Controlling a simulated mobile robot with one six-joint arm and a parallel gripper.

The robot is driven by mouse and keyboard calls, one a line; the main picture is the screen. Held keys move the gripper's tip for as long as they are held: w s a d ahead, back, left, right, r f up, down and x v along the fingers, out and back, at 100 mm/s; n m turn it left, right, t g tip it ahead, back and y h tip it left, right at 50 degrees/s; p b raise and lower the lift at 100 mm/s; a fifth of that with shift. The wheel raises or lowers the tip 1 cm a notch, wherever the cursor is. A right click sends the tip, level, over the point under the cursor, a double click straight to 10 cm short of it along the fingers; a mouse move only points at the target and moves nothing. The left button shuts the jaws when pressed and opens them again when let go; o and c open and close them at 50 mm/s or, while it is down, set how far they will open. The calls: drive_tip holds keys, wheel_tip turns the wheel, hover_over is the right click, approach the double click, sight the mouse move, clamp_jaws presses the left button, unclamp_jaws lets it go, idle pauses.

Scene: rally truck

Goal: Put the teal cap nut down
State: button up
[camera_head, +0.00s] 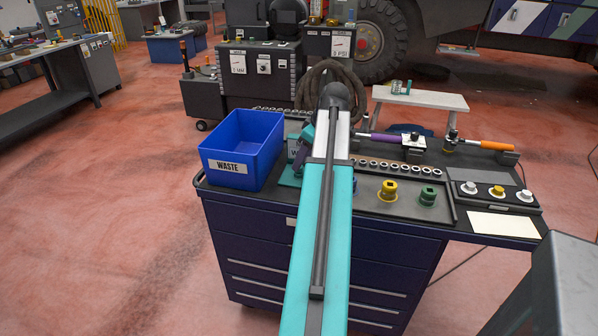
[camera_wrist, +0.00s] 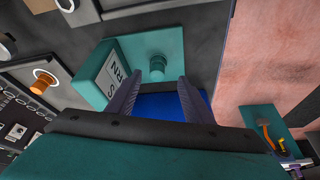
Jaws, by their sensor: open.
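The teal cap nut (camera_wrist: 157,66) stands on a teal surface (camera_wrist: 172,47) in the wrist view, beside a teal block with a white lettered label (camera_wrist: 111,72). My gripper (camera_wrist: 159,83) is open, its two purple fingers spread just below the nut in the picture. I cannot tell whether they touch it. In the head view my arm hides the nut and most of my gripper. Part of the teal surface (camera_head: 289,178) shows left of my arm on the cart top.
The blue WASTE bin (camera_head: 240,150) stands just left of my arm on the cart. To the right are a tray (camera_head: 372,207) with a yellow cap nut (camera_head: 388,190) and a green one (camera_head: 428,195), a row of sockets (camera_head: 397,168) and a purple-handled tool (camera_head: 385,138).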

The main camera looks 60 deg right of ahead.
drive_tip(key=shift+d+p+x, duration=0.15)
drive_tip(key=shift+p+x, duration=0.1)
drive_tip(key=shift+x, duration=1.05)
drive_tip(key=shift+d+p+x, duration=0.1)
drive_tip(key=shift+p+x, duration=0.1)
drive_tip(key=shift+x, duration=1.1)
drive_tip(key=shift+c, duration=0.2)
clamp_jaws()
